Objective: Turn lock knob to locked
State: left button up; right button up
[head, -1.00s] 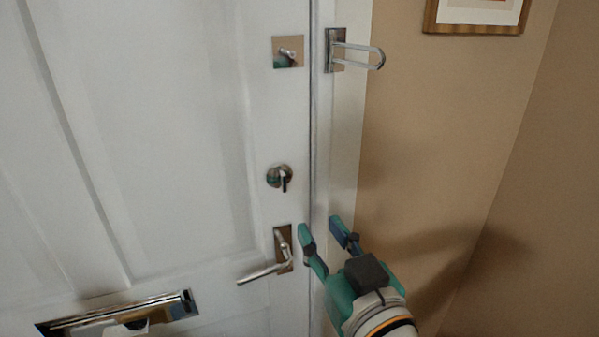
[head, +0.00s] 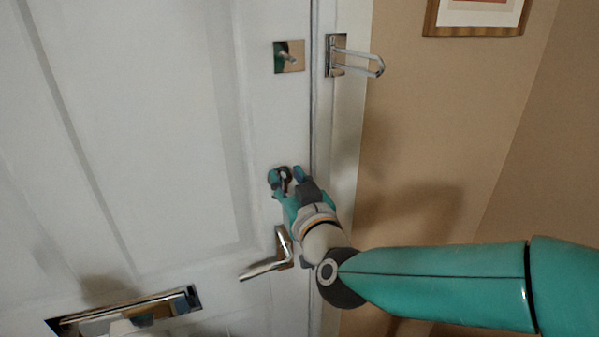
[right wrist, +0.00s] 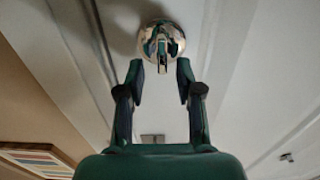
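The lock knob (head: 284,176) is a round chrome disc with a small turn piece, on the white door above the lever handle. In the right wrist view the lock knob (right wrist: 161,44) lies just beyond my fingertips, its turn piece lined up between them. My right gripper (head: 286,176) is at the knob, partly covering it. In the right wrist view the right gripper (right wrist: 160,80) is open, with a finger on each side and nothing clasped. I cannot tell whether the fingertips touch the knob. My left gripper is not in view.
A chrome lever handle (head: 268,266) is below the knob. A square plate (head: 289,57) and a swing-bar guard (head: 356,60) are above. A mail slot (head: 125,310) is at lower left. A framed picture (head: 477,18) hangs on the tan wall at right.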

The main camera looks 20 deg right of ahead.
jog(key=shift+w, duration=0.4)
